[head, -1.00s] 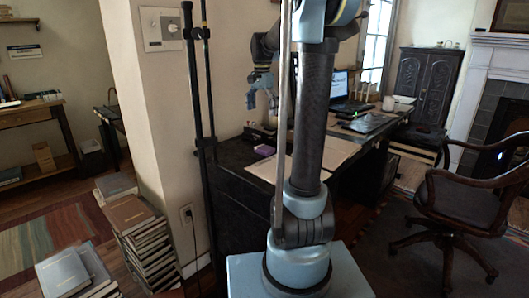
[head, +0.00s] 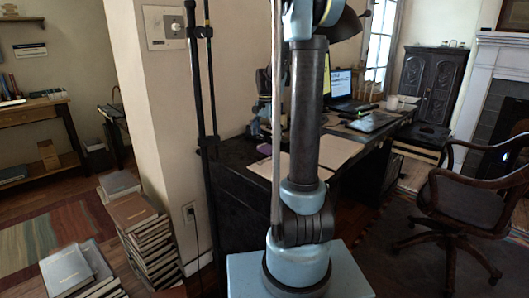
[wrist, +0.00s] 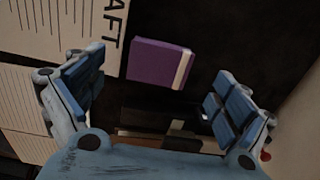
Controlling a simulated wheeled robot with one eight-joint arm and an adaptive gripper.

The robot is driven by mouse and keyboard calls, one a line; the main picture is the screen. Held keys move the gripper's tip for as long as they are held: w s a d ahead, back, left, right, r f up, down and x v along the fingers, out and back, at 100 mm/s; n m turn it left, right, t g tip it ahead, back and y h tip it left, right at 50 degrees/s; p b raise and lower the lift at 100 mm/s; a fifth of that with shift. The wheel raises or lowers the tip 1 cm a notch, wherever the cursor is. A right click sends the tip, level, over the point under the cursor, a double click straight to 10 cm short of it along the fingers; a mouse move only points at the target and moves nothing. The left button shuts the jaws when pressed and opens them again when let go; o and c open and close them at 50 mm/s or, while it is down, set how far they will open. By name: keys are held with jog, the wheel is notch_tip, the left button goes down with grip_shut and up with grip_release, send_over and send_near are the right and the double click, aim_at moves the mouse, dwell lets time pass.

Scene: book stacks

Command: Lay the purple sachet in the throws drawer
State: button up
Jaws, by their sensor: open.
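The purple sachet (head: 264,149) lies on the dark desk top (head: 237,152), near its left end. In the wrist view the purple sachet (wrist: 157,63), with a pale strip along its right edge, shows between and beyond my fingers. My gripper (wrist: 160,68) is open and empty, with blue pads on both sides. In the head view my gripper (head: 258,107) is above the desk's left end, partly hidden behind my own arm. I cannot make out the throws drawer in either view.
Lined paper sheets (wrist: 55,30) lie left of the sachet in the wrist view. A laptop (head: 340,90) stands farther back on the desk. Stacked books (head: 145,235) stand on the floor at left, and a wooden chair (head: 470,200) at right. A black pole (head: 200,90) rises beside the wall.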

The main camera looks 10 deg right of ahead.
aim_at(266, 147)
jog(key=shift+f, duration=2.65)
jog(key=c, duration=1.1)
jog(key=shift+r, duration=0.1)
jog(key=shift+c, duration=0.2)
